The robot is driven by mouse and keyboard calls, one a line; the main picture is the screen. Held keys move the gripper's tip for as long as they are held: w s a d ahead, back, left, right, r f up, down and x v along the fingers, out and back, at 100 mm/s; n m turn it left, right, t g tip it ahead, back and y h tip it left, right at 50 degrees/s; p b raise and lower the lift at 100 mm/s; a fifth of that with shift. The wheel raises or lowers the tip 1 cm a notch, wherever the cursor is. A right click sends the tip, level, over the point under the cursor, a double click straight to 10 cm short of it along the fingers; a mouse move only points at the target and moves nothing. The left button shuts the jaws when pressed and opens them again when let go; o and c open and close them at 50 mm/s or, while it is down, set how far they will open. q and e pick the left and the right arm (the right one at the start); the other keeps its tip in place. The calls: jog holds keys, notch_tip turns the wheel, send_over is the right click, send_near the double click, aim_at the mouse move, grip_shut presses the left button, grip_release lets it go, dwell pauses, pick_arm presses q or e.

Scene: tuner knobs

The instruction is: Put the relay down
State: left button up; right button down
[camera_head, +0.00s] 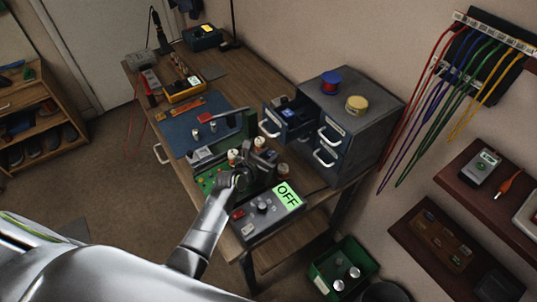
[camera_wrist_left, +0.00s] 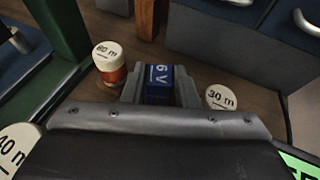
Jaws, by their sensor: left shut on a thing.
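The relay, a blue block marked "6 V" (camera_wrist_left: 158,84), is between the two fingers of my left gripper (camera_wrist_left: 160,76) in the left wrist view. The gripper is shut on it. In the head view, my left gripper (camera_head: 262,163) is above the back of the grey box with the "OFF" display (camera_head: 262,212), among the white-capped coils. The relay cannot be made out there. In the wrist view, the "80 m" coil (camera_wrist_left: 108,62) stands just left of the fingers and the "30 m" coil (camera_wrist_left: 220,97) just right. Whether the relay touches the bench is unclear. My right gripper is not in view.
The grey drawer cabinet (camera_head: 357,125) stands behind on the right, with an open drawer (camera_head: 290,117) holding blue items. A "40 m" coil (camera_wrist_left: 15,145) is near at left. A blue mat (camera_head: 190,135) lies further back. Bare wood (camera_head: 312,183) shows before the cabinet.

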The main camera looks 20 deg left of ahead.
pick_arm(q)
jog(key=o, duration=1)
jog(key=shift+o, duration=0.2)
jog(key=shift+r, duration=0.55)
jog(key=p+v, duration=0.1)
jog(key=v, duration=1.1)
jog(key=shift+r, duration=0.15)
